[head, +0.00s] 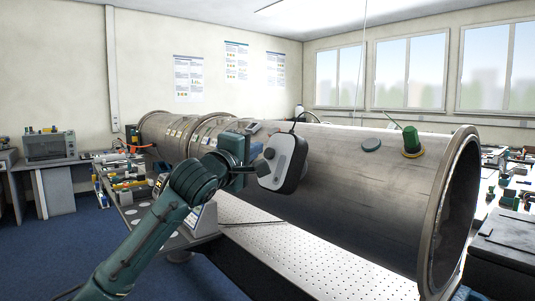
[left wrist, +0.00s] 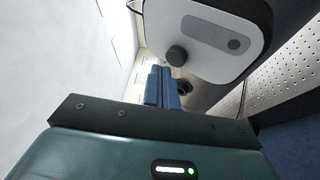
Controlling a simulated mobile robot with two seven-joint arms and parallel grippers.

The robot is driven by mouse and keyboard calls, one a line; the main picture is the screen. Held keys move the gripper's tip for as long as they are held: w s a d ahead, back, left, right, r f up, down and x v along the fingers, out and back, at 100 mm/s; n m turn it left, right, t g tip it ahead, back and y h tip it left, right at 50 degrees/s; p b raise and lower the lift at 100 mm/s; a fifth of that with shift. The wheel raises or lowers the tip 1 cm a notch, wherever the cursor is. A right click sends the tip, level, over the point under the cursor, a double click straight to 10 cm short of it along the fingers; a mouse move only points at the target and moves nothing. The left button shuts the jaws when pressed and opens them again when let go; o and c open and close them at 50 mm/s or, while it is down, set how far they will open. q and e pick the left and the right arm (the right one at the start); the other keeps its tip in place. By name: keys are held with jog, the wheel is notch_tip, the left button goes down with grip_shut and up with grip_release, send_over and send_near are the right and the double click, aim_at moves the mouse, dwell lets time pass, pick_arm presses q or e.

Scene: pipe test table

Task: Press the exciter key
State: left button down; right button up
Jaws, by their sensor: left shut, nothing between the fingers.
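A white-and-grey box with a dark rim, which looks like the exciter (head: 288,158), is at the near side of the large metal pipe. In the left wrist view the box (left wrist: 205,25) fills the upper right, with a dark round knob and a grey strip holding a round button. I cannot tell which part is the key. My left gripper (head: 254,152) is close to the left side of the box. Its blue fingers (left wrist: 163,86) are shut and empty, just beside the knob in the picture. I cannot tell whether they touch it. My right gripper is not in view.
The metal pipe (head: 340,190) lies over a perforated white table (head: 290,245). A green handle (head: 411,139) and a grey disc (head: 371,145) sit on the pipe. A cluttered bench (head: 125,178) stands at the left. A dark case (head: 505,245) is at the right. Blue floor is clear at front left.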

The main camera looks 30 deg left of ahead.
pick_arm(q)
jog(key=shift+w, duration=0.1)
dwell(0.6)
jog(key=shift+w+d+f, duration=0.15)
jog(key=shift+w+f, duration=0.05)
jog(key=shift+w, duration=0.05)
jog(key=shift+w+d+f, duration=0.15)
jog(key=shift+w, duration=0.2)
dwell(0.9)
jog(key=shift+s+a+r, duration=0.25)
jog(key=shift+s+r, duration=0.05)
jog(key=shift+s, duration=0.4)
jog(key=shift+s+a+r+p, duration=0.1)
jog(key=shift+s+a+r, duration=0.2)
jog(key=shift+s, duration=0.4)
jog(key=shift+s+a+r+p, duration=0.15)
jog(key=shift+s+a+r, duration=0.2)
jog(key=shift+s, duration=0.4)
jog(key=shift+s+a+r+p, duration=0.1)
jog(key=shift+s+a+r, duration=0.2)
jog(key=shift+s, duration=0.4)
